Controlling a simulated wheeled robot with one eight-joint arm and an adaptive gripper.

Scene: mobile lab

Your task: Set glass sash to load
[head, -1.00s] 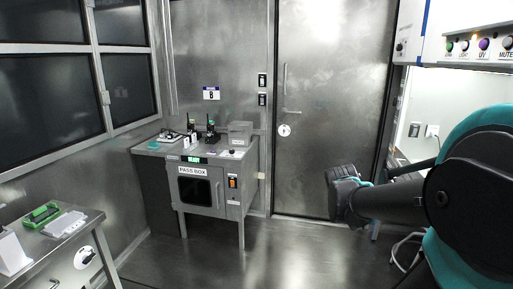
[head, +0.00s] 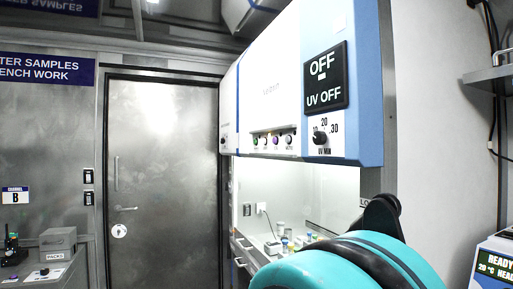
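The safety cabinet (head: 270,90), white with blue edges, fills the upper right of the head view. Its dark display reads "OFF" and "UV OFF" (head: 326,76). Below the front panel is a bright work space (head: 310,190) with small vials inside. I cannot make out the glass sash's lower edge or tell its height. A partly covered label starting "LO" (head: 365,203) shows on the grey side post. My teal and black arm parts cover the lower right of the work space. I cannot see my gripper's fingertips.
A UV minutes knob (head: 320,137) and a row of coloured buttons (head: 276,141) sit on the cabinet's front. A closed metal door (head: 160,160) stands left of it. A "READY" device (head: 494,265) and a wall shelf (head: 490,75) are at the right edge.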

